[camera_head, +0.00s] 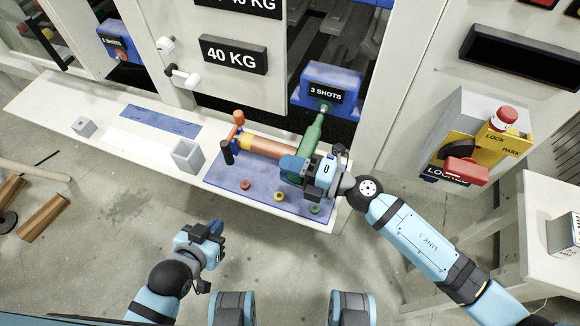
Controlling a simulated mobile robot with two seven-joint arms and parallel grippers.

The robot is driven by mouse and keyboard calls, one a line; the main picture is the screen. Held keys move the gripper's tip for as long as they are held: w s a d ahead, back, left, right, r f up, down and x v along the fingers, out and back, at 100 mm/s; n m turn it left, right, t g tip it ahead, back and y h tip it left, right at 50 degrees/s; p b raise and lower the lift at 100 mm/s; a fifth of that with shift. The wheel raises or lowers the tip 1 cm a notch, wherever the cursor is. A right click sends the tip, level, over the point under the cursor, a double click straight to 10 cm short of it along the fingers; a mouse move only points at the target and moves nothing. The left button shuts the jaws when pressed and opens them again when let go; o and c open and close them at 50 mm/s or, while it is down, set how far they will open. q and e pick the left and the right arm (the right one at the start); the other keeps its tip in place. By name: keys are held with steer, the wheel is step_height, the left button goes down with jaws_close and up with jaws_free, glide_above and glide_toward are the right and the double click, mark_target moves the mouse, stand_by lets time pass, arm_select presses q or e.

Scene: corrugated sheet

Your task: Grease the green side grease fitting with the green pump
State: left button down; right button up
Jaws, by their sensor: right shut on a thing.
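The green pump (312,136) is in my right gripper (311,168), which is shut on it above the blue mat. The pump points up and away, with its nozzle end at the front of the blue block labelled "3 SHOTS" (346,75). The green fitting (325,107) is at the lower front of this block, close to the nozzle; I cannot tell whether they are joined. The gripper hides the lower part of the pump. My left gripper (213,238) is apart from everything, in front of the shelf, and its finger gap is unclear.
An orange pump (265,147) with a black grip lies on the blue mat (225,176), beside my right gripper. Red, yellow and green caps sit along the mat's front. A grey box (187,156) stands left. A yellow lock panel (470,146) is at right.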

steer(key=shift+w+d, duration=0.25)
steer(key=shift+w, duration=0.45)
stand_by(0.6)
steer(key=shift+s+r, duration=0.1)
steer(key=shift+s, duration=0.05)
steer(key=shift+s+a+p, duration=0.25)
steer(key=shift+s+p, duration=0.25)
steer(key=shift+s, duration=0.1)
stand_by(0.4)
steer(key=shift+p, duration=0.45)
stand_by(0.5)
steer(key=shift+w+d, duration=0.25)
steer(key=shift+w, duration=0.5)
stand_by(0.9)
steer(key=shift+s, duration=0.1)
steer(key=shift+s+a+p, duration=0.25)
steer(key=shift+s+p, duration=0.1)
steer(key=shift+s, duration=0.3)
stand_by(0.5)
